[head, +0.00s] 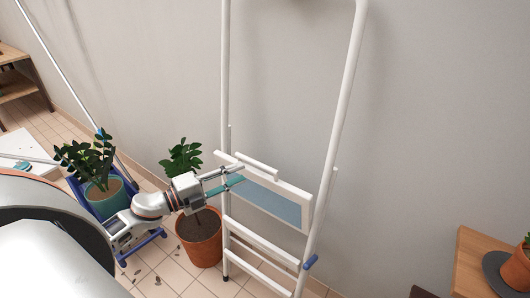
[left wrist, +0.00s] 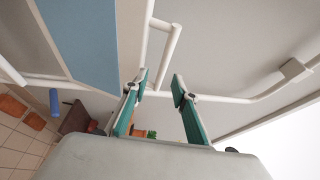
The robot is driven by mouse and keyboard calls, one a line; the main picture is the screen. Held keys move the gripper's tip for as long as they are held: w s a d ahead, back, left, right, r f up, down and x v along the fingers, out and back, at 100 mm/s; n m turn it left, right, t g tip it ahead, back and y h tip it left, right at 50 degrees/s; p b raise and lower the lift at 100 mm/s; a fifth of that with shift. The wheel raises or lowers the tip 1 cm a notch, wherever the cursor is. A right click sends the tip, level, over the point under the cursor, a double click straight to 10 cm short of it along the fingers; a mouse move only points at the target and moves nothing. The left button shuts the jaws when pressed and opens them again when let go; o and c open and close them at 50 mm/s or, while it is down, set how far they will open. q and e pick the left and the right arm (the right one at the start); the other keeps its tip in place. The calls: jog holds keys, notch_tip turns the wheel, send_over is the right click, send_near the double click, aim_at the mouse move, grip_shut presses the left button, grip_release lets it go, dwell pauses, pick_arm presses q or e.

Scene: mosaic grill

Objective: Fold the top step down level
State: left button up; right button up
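The white ladder (head: 349,75) stands upright against the grey wall. Its top step, a blue panel in a white frame (head: 270,202), sits tilted between the rails, its face turned toward me. A short white bar (head: 258,166) runs along its upper edge. The blue panel also shows at upper left in the left wrist view (left wrist: 85,40). My left gripper (head: 238,177) is at the step's left end, by the left rail. Its teal fingers are spread (left wrist: 159,86), with white tubing close beyond the tips. Contact cannot be told. My right gripper is not in view.
A potted plant (head: 199,240) stands left of the ladder, below my left wrist. Another plant in a teal pot (head: 104,197) sits on a blue-framed trolley. A wooden table (head: 478,265) is at lower right. Lower rungs (head: 262,241) lie below the step.

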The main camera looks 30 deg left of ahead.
aim_at(257, 162)
pick_arm(q)
jog(key=shift+r+p+x, duration=0.2)
jog(key=shift+p+x, duration=0.1)
jog(key=shift+x, duration=1.6)
jog(key=shift+r+p+x, duration=0.15)
jog(key=shift+p+x, duration=0.15)
jog(key=shift+x, duration=1.65)
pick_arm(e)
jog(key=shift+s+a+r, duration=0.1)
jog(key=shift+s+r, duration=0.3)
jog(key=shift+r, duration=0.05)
pick_arm(q)
grip_shut()
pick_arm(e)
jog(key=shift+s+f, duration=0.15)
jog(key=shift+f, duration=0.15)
